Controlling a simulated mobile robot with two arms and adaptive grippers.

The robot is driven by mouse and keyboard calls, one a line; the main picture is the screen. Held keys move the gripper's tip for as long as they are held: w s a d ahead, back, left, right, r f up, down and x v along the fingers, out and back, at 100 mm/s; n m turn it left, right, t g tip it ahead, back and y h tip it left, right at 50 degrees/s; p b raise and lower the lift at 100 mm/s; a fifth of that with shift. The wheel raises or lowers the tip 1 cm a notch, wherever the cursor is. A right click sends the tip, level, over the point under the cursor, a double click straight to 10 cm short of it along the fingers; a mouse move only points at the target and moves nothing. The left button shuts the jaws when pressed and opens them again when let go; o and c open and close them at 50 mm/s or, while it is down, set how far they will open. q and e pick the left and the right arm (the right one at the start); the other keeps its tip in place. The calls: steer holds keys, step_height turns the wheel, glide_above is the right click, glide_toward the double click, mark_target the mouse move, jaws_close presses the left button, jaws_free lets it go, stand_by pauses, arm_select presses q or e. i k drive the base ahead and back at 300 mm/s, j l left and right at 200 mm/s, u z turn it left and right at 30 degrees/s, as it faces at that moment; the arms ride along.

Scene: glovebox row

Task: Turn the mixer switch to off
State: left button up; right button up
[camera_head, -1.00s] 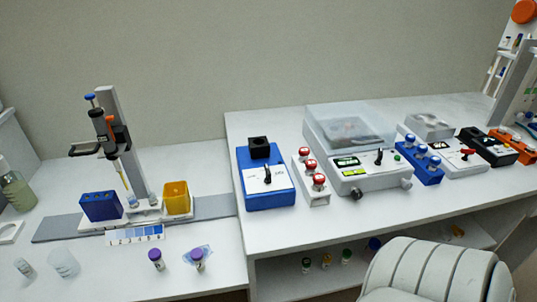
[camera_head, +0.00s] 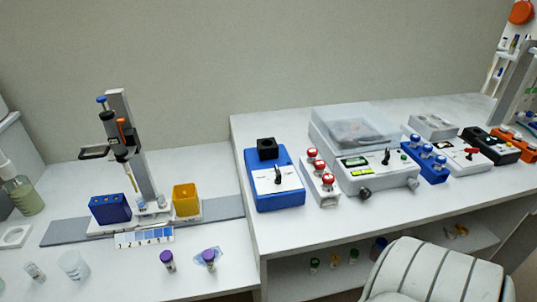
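A blue device with a black cup-like top and a white face plate, which looks like the mixer (camera_head: 273,195), stands at the left end of the raised bench. Its dark switch knob (camera_head: 277,174) sits on the white plate; the markings beside it are too small to read. Neither of my grippers is in view. A pale ribbed piece in the lower right corner covers part of the bench front and shelf.
A grey lidded machine (camera_head: 377,178) with its own black knob stands right of a white rack (camera_head: 320,188) of red-capped tubes. A blue rack (camera_head: 427,165) is farther right. A pipette stand (camera_head: 150,185) is on the lower left bench. The bench front before the mixer is clear.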

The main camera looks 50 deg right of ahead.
mark_target(279, 175)
steer(key=j+z, duration=0.2)
steer(key=z, duration=0.25)
steer(key=i+j+z, duration=0.1)
steer(key=j+z, duration=0.15)
steer(key=z, duration=0.2)
